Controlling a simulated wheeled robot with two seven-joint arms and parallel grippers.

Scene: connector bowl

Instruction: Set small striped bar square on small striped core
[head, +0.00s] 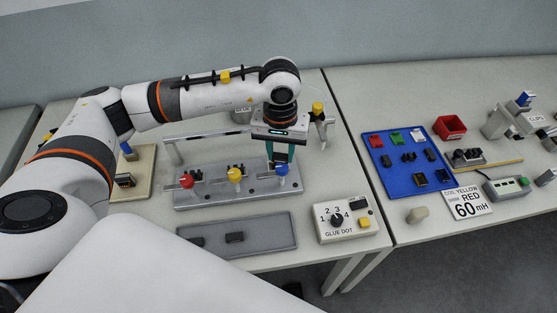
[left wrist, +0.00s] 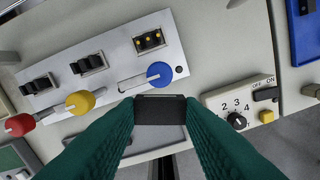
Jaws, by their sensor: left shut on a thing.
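My left gripper (head: 281,151) is over the right end of the grey fixture (head: 217,195), near its blue knob (head: 281,169). In the left wrist view, its teal fingers (left wrist: 160,112) are shut on a small dark bar (left wrist: 160,103), clear of the fixture's nests. Stripes on the bar cannot be made out. A dark core (left wrist: 150,41) with several yellow dots on top sits in the nest by the blue knob. Two other nests hold dark cores (left wrist: 89,64) and (left wrist: 38,84) without yellow dots. Which core is striped cannot be told. My right gripper is not in view.
A grey tray (head: 275,228) with dark blocks lies in front of the fixture. A glue dot box (head: 345,221) with a dial stands to its right. On the right table are a blue tray (head: 381,169) of parts, a red bin (head: 450,128) and a label card (head: 467,204).

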